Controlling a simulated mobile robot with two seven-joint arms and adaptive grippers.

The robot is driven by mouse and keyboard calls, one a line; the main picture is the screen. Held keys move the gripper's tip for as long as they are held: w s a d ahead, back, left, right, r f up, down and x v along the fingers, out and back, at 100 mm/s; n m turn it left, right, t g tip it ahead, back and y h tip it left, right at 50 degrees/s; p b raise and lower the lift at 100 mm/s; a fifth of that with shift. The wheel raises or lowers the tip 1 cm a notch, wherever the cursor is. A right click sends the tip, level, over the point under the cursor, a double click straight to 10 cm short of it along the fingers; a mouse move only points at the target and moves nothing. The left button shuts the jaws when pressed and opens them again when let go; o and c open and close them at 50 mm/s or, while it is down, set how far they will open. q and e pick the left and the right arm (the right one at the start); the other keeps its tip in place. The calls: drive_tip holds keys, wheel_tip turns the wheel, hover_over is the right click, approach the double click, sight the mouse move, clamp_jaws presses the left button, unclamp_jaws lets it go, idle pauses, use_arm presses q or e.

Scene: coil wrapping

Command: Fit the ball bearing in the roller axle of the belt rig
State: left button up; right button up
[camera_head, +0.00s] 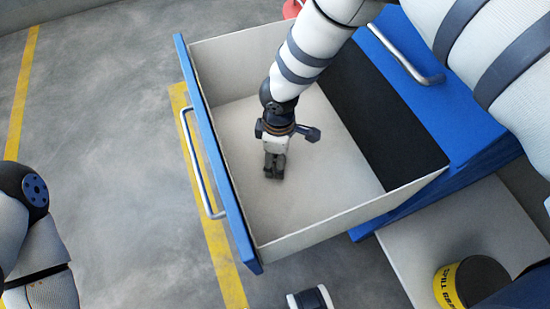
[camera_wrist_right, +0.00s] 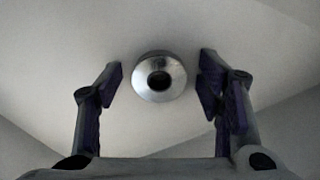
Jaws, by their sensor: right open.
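The ball bearing (camera_wrist_right: 158,77) is a shiny metal ring with a dark hole, lying on the pale floor of the drawer in the right wrist view. My right gripper (camera_wrist_right: 160,82) is open, with one finger on each side of the bearing and a gap to it on both sides. In the head view my right gripper (camera_head: 273,172) points down inside the open drawer (camera_head: 320,222), and the bearing is hidden there. My left arm shows at the left edge, but its gripper is out of view. The roller axle and belt rig cannot be made out.
The drawer has a blue front (camera_head: 217,160) with a metal handle (camera_head: 202,165), and pale side walls surround my right gripper. A blue cabinet (camera_head: 440,110) stands at the right. A yellow and black tub (camera_head: 470,283) is at the lower right. Grey floor with yellow lines lies left.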

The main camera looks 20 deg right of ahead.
drive_tip(key=shift+r, duration=0.1)
drive_tip(key=c, duration=1.3)
